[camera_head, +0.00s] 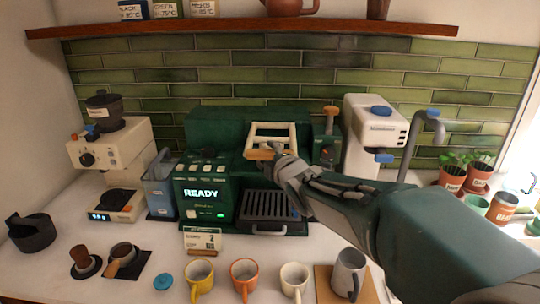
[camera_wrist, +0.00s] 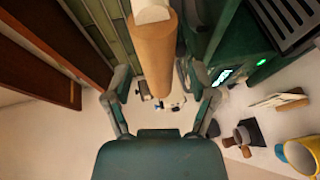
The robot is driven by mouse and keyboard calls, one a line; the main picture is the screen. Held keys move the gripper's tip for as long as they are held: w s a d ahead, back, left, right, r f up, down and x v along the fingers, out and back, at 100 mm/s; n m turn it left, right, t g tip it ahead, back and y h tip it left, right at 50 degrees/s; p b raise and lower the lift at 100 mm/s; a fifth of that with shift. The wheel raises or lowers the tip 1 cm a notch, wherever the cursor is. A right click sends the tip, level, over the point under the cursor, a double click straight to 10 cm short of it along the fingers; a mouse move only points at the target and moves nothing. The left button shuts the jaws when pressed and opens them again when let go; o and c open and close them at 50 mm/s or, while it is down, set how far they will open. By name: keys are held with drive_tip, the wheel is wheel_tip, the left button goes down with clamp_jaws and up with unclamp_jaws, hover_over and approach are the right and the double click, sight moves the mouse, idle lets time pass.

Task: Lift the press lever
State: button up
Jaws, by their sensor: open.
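The press lever (camera_head: 271,131) is a cream frame at the front of the dark green machine (camera_head: 212,192). Its wooden handle (camera_head: 258,154) lies across the lower end of the frame. In the wrist view the handle (camera_wrist: 154,45) is a large tan cylinder with a cream end, reaching down between the fingers. My gripper (camera_head: 277,158) is at the handle's right part in the head view and hides some of it. In the wrist view my gripper (camera_wrist: 162,78) is open, one finger on each side of the handle. I cannot tell whether either finger touches it.
A black drip tray (camera_head: 270,207) is below my gripper. Several cups, including a yellow one (camera_head: 200,273), and a grey pitcher (camera_head: 348,270) line the front. A white machine (camera_head: 372,130) stands right, a grinder (camera_head: 110,145) left. A wooden shelf (camera_head: 240,27) runs overhead.

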drive_tip(key=shift+x, duration=0.85)
clamp_jaws()
